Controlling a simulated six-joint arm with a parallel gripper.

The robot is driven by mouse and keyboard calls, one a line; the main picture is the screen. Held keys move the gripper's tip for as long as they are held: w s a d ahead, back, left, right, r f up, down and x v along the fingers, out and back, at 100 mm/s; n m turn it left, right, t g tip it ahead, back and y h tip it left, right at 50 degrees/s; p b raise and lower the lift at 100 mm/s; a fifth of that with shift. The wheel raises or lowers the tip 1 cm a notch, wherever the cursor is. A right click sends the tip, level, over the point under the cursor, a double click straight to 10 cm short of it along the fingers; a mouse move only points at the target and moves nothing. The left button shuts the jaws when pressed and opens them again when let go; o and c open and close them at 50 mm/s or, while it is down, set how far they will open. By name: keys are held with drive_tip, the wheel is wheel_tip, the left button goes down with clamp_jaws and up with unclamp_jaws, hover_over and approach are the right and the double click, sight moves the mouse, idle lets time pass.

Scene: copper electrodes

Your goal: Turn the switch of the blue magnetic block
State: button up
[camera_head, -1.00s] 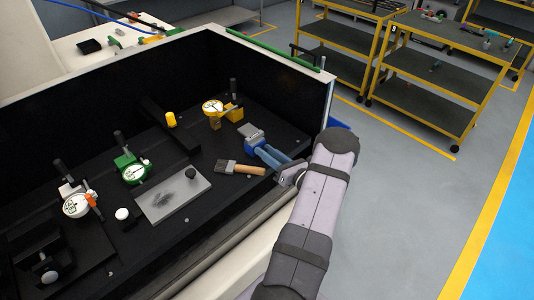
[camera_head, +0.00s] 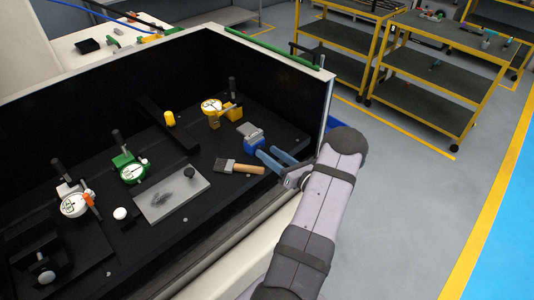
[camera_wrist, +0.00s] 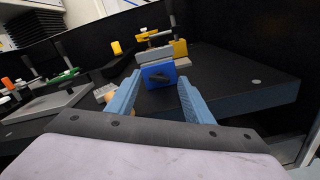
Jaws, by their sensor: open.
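The blue magnetic block (camera_head: 254,144) stands on the black machine bed, with a grey metal piece (camera_head: 247,130) on or just behind it. In the wrist view the blue block (camera_wrist: 152,70) faces me, and its dark switch (camera_wrist: 160,78) shows on the front face. My gripper (camera_head: 270,157) has light-blue fingers and is open, just in front of the block. In the wrist view my gripper (camera_wrist: 154,95) has one finger on each side of the block, short of it, with nothing between the fingers.
A wooden-handled brush (camera_head: 240,167) lies left of my gripper. A yellow dial gauge stand (camera_head: 213,107) is behind the block. A grey plate (camera_head: 172,198) and a green gauge stand (camera_head: 127,165) are further left.

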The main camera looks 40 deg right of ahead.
drive_tip(key=s+b, duration=0.1)
drive_tip(key=s, duration=0.4)
drive_tip(key=shift+s, duration=0.1)
drive_tip(key=shift+c, duration=0.6)
